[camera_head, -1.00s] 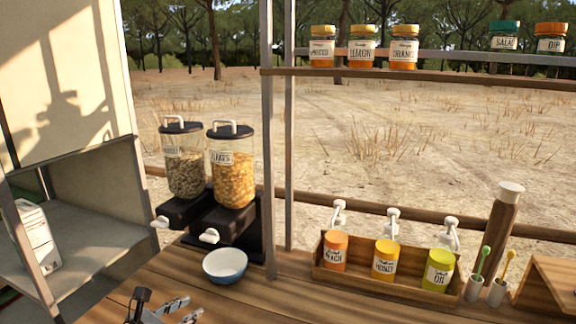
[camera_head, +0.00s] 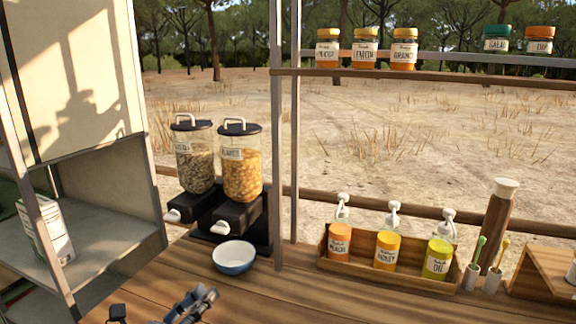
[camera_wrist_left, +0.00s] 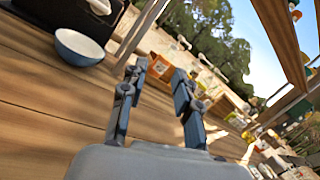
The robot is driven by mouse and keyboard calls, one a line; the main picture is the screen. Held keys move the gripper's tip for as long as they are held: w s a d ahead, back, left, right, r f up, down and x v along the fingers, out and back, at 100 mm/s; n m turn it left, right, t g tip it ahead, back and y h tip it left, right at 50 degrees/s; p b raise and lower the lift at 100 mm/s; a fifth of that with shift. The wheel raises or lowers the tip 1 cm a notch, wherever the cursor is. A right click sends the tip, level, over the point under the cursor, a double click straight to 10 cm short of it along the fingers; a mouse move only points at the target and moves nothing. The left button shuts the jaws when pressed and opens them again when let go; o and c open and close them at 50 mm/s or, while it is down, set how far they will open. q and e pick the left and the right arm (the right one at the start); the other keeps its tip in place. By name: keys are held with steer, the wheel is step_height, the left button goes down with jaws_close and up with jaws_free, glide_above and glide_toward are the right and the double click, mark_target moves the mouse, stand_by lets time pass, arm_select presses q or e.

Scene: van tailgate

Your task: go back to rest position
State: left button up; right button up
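My left gripper (camera_head: 200,298) shows at the bottom edge of the head view, low over the wooden counter (camera_head: 290,300). In the left wrist view its two fingers (camera_wrist_left: 157,75) stand apart with nothing between them. A blue bowl with a white inside (camera_head: 234,258) sits on the counter beyond the gripper, apart from it. The bowl also shows at the upper left of the left wrist view (camera_wrist_left: 80,48). My right gripper is in neither view.
Two cereal dispensers (camera_head: 195,160) (camera_head: 241,170) stand behind the bowl. A wooden box (camera_head: 350,272) holds labelled jars, with pump bottles behind. A brown bottle (camera_head: 497,225) stands right. Shelf jars (camera_head: 365,50) are above. A carton (camera_head: 47,230) is left. The front counter is clear.

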arm_select(q)
steer(key=s+a+r+n+t+y, duration=0.3)
steer(key=a+n+t+y, duration=0.4)
steer(key=n, duration=0.8)
steer(key=s+a+f+n+g+y, duration=0.3)
steer(key=f+n+g+y, duration=0.15)
steer(key=n, duration=0.25)
steer(key=s+a+f+n+g+y, duration=0.35)
steer(key=f+n, duration=0.25)
steer(key=n, duration=0.2)
steer(key=s+d+f+n+g+h, duration=0.3)
steer(key=s+d+f+g, duration=0.25)
steer(key=s+f, duration=0.3)
steer(key=s+d+f+n+g+h, duration=0.25)
steer(key=s+d+f+g, duration=0.35)
steer(key=s, duration=0.4)
step_height(320, 180, down, 26)
steer(key=s+a+r+g, duration=0.1)
steer(key=g, duration=0.1)
steer(key=s+a+f+g, duration=0.1)
steer(key=s+a+f, duration=0.2)
steer(key=s+f, duration=1.4)
steer(key=shift+s+f, duration=0.35)
steer(key=shift+f, duration=0.4)
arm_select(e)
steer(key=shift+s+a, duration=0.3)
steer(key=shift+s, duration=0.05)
